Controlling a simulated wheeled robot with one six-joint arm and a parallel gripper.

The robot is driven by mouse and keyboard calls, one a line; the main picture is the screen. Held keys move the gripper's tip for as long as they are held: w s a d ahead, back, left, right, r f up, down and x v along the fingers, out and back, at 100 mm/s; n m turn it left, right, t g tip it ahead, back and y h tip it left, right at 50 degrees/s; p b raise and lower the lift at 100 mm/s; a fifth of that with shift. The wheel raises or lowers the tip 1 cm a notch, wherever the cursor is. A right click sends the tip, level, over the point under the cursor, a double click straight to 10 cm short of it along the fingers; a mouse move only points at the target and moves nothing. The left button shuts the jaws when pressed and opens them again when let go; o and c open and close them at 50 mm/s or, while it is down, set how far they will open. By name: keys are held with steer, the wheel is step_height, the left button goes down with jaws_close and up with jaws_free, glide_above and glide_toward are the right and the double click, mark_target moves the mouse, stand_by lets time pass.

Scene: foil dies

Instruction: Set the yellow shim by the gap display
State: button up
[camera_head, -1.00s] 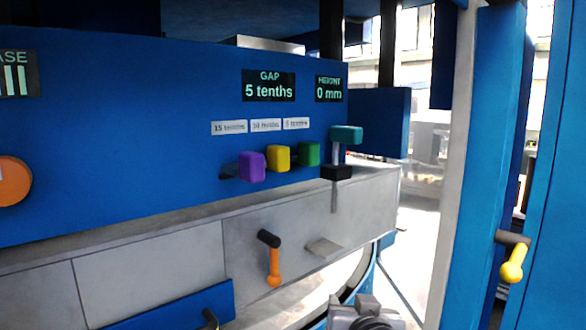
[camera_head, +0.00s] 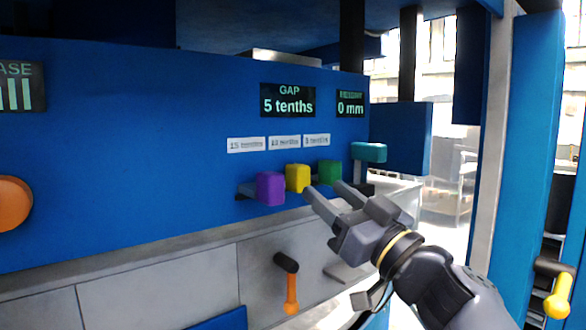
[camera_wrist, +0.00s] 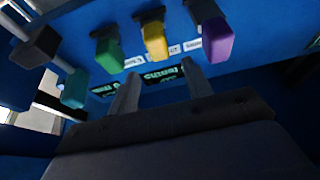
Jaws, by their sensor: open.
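The gap display (camera_head: 288,100) on the blue panel reads "5 tenths". Below it, three blocks stick out in a row: a purple block (camera_head: 270,188), the yellow shim (camera_head: 297,178) and a green block (camera_head: 329,172). My gripper (camera_head: 326,190) is open and empty, its fingertips just in front of and below the yellow and green blocks. In the wrist view, the yellow shim (camera_wrist: 155,40) lies ahead between the two fingers (camera_wrist: 160,82), apart from them. The green block (camera_wrist: 108,55) is left and the purple block (camera_wrist: 217,40) right there.
Three small labels (camera_head: 284,142) sit above the blocks. A teal block (camera_head: 369,152) stands close at the right, beside the height display (camera_head: 350,104) reading 0 mm. An orange-handled lever (camera_head: 290,290) hangs below; a yellow-handled lever (camera_head: 558,297) is far right.

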mark_target(306, 173)
steer(key=x, duration=0.8)
steer(key=shift+w+a+r, duration=0.1)
steer(key=shift+w+a, duration=0.1)
steer(key=shift+w, duration=0.1)
jaws_close()
